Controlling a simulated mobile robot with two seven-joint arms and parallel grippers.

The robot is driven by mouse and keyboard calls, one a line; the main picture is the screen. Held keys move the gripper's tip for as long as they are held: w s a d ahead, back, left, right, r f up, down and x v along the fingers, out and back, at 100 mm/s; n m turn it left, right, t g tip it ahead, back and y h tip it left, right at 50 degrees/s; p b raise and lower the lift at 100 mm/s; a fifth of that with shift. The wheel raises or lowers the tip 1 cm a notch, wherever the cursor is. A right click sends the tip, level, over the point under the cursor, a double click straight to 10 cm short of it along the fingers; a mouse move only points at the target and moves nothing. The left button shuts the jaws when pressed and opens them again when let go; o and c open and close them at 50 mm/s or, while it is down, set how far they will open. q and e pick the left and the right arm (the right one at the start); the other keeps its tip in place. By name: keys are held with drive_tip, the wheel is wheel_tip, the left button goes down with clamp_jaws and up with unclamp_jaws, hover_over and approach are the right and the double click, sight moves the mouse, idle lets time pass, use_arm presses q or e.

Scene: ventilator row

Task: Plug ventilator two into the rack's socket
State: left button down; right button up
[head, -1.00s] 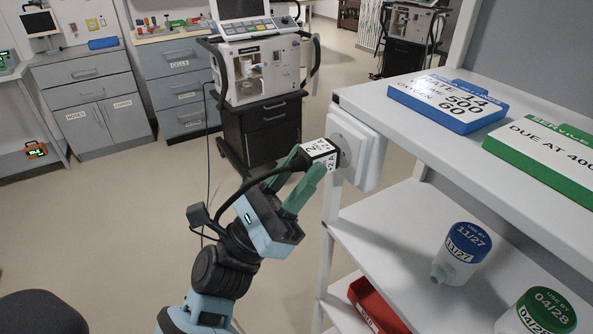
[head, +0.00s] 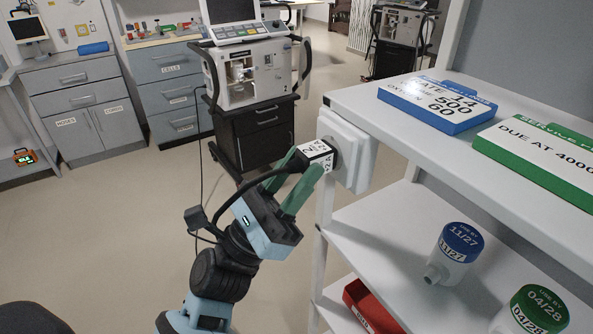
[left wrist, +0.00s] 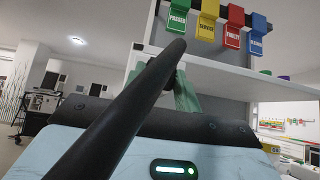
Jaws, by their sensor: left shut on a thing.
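My left gripper (head: 309,167) is shut on a plug (head: 316,154), a dark block with a white printed label. The plug is at the face of the white socket box (head: 354,150) on the rack's left end; its front is against or inside the round recess, and I cannot tell how deep. A black cable (head: 248,183) loops from the plug over my gripper; a thin cord hangs from the nearer ventilator (head: 250,82) on its dark cart. In the left wrist view the cable (left wrist: 130,115) hides most of the fingers (left wrist: 185,95) and the plug. My right gripper is not in view.
The white rack (head: 360,92) holds blue (head: 437,108) and green (head: 540,150) signs on top, bottles (head: 455,252) and a red bin (head: 368,305) below. Another ventilator (head: 402,35) stands at the back. Drawer cabinets (head: 90,110) line the back left.

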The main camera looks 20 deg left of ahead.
use_arm(q)
drive_tip(key=c, duration=0.9)
unclamp_jaws()
drive_tip(key=b+v, duration=0.3)
drive_tip(key=v, duration=0.4)
drive_tip(key=shift+s+a+f, duration=0.2)
drive_tip(key=shift+f, duration=0.05)
